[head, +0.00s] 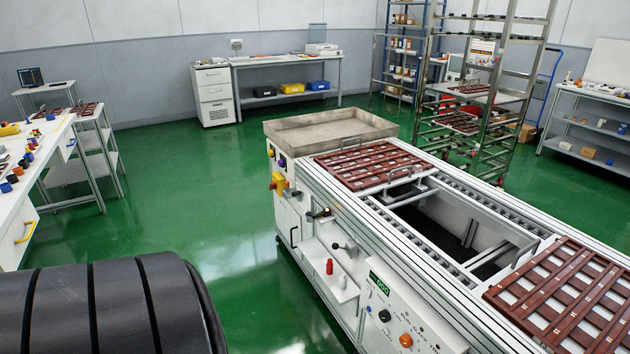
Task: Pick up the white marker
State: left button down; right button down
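I cannot make out a white marker in the head view. Small items lie on the white table (42,150) at the left, too small to tell apart. A red bottle (329,266) and a pale item (342,282) stand on a small shelf on the conveyor's side; I cannot tell what the pale item is. Neither of my grippers shows in the view.
The potting conveyor (345,217) fills the right, bearing red-brown slotted trays (372,163) and a beige bin (328,130) at its far end. A workbench (284,62) stands at the back wall, a metal rack (497,90) behind the conveyor. Green floor lies open between.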

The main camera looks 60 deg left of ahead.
aim_at(344, 278)
jog(key=i+u, duration=0.15)
jog(key=u, duration=1.5)
jog(key=l+u, duration=0.1)
jog(key=l, duration=0.15)
jog(key=i+l+u, duration=0.1)
jog(key=i+l+z, duration=0.1)
jog(key=z, duration=0.75)
